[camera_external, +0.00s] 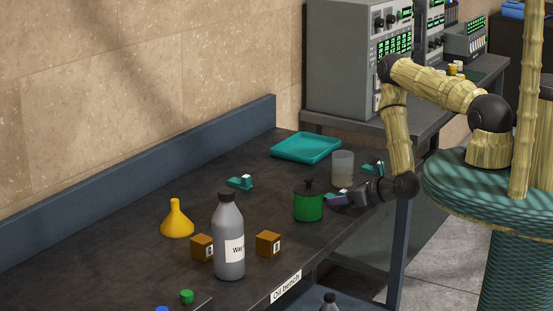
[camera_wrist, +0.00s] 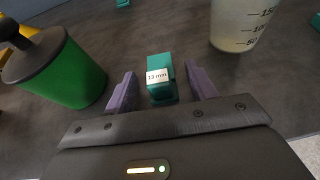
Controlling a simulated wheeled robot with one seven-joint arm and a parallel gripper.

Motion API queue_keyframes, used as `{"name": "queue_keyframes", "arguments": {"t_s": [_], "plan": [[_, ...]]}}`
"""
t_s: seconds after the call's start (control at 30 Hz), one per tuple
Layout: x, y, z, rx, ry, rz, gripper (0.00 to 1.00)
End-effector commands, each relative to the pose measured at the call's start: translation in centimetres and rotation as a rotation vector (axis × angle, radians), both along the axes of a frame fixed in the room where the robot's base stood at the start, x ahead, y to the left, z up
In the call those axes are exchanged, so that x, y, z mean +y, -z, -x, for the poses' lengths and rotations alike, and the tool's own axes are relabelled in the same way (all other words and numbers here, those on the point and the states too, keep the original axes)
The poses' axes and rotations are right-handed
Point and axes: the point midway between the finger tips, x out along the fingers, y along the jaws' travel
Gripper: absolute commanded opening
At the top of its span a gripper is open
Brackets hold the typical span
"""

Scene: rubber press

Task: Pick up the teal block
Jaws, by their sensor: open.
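A teal block with a white "13 mm" label (camera_wrist: 160,78) lies on the dark bench top in the wrist view. My gripper (camera_wrist: 160,88) is open, with one purple finger on each side of this block. I cannot tell whether either finger touches it. In the external view my gripper (camera_external: 334,199) is low over the bench, just right of the green can, and largely hides that block. Other teal pieces show in the external view: one with a pale label (camera_external: 240,183) left of the can and one (camera_external: 373,168) behind my wrist.
The green can (camera_external: 308,204) stands close left of my gripper and a clear beaker (camera_external: 342,170) stands behind it. A teal tray (camera_external: 305,147) lies farther back. A grey bottle (camera_external: 229,240), orange blocks (camera_external: 268,244) and a yellow funnel (camera_external: 177,222) stand nearer the camera.

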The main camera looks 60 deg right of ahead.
Motion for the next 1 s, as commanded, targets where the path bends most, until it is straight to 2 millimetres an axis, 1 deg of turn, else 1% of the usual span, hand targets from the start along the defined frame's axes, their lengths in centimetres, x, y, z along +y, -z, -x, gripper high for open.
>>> {"name": "queue_keyframes", "arguments": {"t_s": [0.47, 0.57, 0.6, 0.73, 0.77, 1.0], "plan": [[-0.02, 0.03, 0.03, 0.0, 0.0, 0.0, 0.56], [-0.02, 0.03, 0.03, 0.0, 0.0, 0.0, 0.39], [-0.02, 0.03, 0.03, 0.0, 0.0, 0.0, 0.31], [-0.02, 0.03, 0.03, 0.0, 0.0, 0.0, 0.05], [-0.02, 0.0, 0.01, -0.001, 0.0, 0.0, 0.04], [-0.02, -0.08, 0.0, -0.002, 0.001, 0.001, 0.04]]}}
